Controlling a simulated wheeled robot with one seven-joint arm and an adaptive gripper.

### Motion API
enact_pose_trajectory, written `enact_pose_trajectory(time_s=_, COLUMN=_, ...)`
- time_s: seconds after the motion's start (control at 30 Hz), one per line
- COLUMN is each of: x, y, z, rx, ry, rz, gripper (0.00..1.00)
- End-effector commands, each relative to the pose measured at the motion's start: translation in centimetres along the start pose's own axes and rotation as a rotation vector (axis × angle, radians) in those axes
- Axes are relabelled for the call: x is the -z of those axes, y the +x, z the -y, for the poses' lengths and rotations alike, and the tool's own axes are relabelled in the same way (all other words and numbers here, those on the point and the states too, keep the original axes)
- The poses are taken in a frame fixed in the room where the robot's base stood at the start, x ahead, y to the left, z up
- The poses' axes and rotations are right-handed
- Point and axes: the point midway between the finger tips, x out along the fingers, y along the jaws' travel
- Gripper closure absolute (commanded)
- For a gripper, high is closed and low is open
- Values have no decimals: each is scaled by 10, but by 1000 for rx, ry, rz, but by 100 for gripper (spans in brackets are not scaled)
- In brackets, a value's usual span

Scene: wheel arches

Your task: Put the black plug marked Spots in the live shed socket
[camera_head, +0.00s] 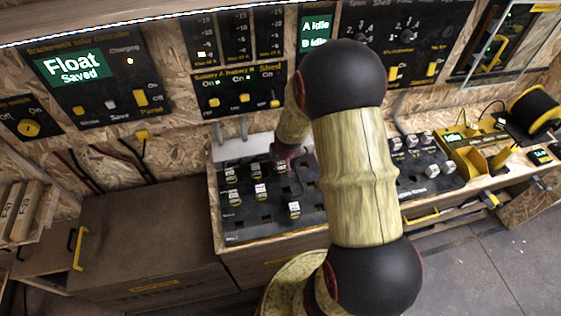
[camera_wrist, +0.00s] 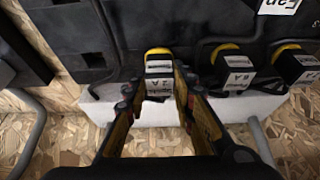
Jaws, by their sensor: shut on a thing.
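My gripper (camera_wrist: 158,95) is shut on a black plug (camera_wrist: 159,62) with a yellow end and a white label; the label's lower line looks like "2 A" but its name is too small to read. The plug stands over the black socket board, and I cannot tell whether it is seated or clear of it. In the head view my gripper (camera_head: 282,160) is at the back edge of the left socket board (camera_head: 270,226), partly hidden by my arm. I cannot make out which plug is marked Spots or which socket is the live shed one.
Two similar plugs (camera_wrist: 236,66) stand close to the right of my gripper, and a label "Fan" (camera_wrist: 280,5) lies beyond. Several plugs (camera_head: 261,190) stand on the left board. A panel with switches (camera_head: 240,88) rises behind. Another board with grey-topped plugs (camera_head: 425,160) lies right of my arm.

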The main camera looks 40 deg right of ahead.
Motion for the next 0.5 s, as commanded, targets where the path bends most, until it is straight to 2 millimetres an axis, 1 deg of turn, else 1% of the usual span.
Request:
enact_pose_trajectory(time_s=0.4, x=-1, y=2, z=0, rx=0, ry=0, rz=0, gripper=100)
enact_pose_trajectory(time_s=0.43, x=-1, y=2, z=0, rx=0, ry=0, rz=0, gripper=73)
enact_pose_trajectory(time_s=0.5, x=-1, y=2, z=0, rx=0, ry=0, rz=0, gripper=69)
